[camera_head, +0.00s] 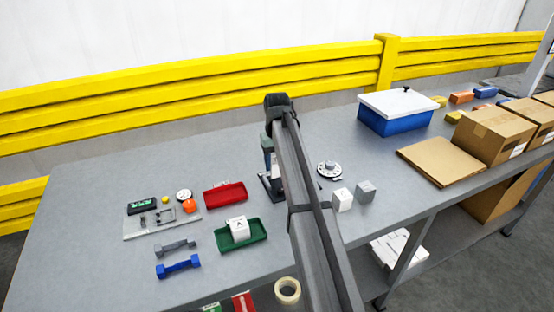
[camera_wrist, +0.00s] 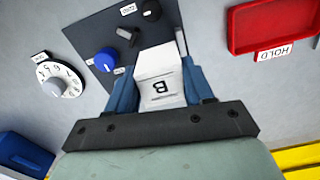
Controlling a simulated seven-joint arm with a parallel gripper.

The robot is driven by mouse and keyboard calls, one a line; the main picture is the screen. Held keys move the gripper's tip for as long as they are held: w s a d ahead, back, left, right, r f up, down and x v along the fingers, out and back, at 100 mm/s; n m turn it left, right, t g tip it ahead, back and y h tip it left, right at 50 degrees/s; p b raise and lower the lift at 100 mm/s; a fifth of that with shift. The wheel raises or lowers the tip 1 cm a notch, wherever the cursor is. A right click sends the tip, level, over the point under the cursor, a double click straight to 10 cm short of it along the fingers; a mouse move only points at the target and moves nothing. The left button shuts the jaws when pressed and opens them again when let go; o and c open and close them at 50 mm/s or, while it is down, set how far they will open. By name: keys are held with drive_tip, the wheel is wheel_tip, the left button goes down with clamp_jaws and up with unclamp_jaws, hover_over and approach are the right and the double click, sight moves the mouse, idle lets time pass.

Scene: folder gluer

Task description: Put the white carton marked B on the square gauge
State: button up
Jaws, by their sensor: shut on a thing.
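In the wrist view my gripper (camera_wrist: 162,88) is shut on the white carton marked B (camera_wrist: 161,80), with one blue finger on each side. The letter appears upside down there. The carton is over or at the dark panel with knobs (camera_wrist: 105,62); I cannot tell the gap. A light plate with grey fittings (camera_head: 133,228), possibly the square gauge, lies at the left of the table, well away from my gripper.
A red tray (camera_head: 225,193) and a green tray (camera_head: 257,233) holding a carton marked A (camera_head: 238,229) lie left of my arm. A round dial (camera_head: 329,169), a white block (camera_head: 342,199) and a grey block (camera_head: 365,190) are right of it. A blue lidded box (camera_head: 396,117) stands further back.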

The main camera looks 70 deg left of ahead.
sight(277, 172)
drive_tip(key=shift+f, duration=2.2)
drive_tip(key=o, duration=1.1)
drive_tip(key=shift+r, duration=5)
drive_tip(key=shift+w, duration=0.1)
